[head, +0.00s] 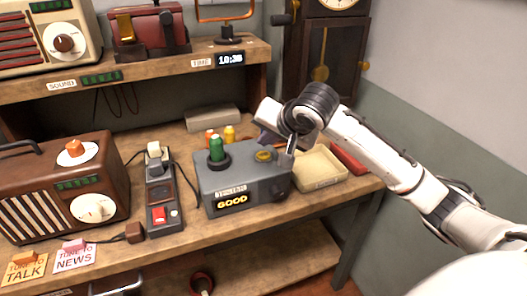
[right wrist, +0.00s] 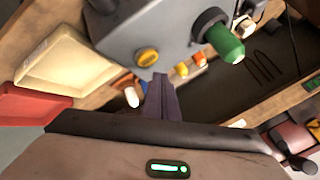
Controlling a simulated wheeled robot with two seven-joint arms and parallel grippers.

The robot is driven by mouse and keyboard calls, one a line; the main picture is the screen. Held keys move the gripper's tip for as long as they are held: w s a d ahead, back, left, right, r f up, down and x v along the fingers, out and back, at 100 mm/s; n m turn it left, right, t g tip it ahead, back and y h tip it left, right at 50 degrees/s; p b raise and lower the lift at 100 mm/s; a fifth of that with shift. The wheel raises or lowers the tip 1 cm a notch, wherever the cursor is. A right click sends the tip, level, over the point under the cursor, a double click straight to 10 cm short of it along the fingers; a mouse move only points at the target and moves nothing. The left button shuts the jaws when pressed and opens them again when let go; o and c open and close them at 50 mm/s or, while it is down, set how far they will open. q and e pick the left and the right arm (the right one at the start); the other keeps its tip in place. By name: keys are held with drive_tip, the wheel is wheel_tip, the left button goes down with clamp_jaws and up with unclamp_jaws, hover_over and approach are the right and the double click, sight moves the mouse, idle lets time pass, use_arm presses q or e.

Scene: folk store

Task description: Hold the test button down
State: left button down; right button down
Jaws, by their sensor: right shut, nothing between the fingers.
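The grey tester box (head: 240,185) stands on the wooden bench, with a lit sign reading GOOD (head: 232,202) on its front. A round yellow button (head: 264,156) is on its top right; it also shows in the right wrist view (right wrist: 147,57). A green bulb-like piece (head: 216,150) stands upright in a black socket on the box's top left. My right gripper (right wrist: 159,78) is shut and empty, its fingertips close by the yellow button. I cannot tell whether they touch it. In the head view the fingers are partly hidden. My left gripper is not in view.
A cream tray (head: 318,168) and a red item (head: 348,158) lie right of the box. Small orange (head: 210,136) and yellow (head: 229,133) pieces stand behind it. A device with a red button (head: 159,215) and a brown radio (head: 64,190) are to the left.

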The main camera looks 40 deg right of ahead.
sight(266, 158)
drive_tip(key=shift+r+p, duration=0.35)
drive_tip(key=shift+r, duration=1.6)
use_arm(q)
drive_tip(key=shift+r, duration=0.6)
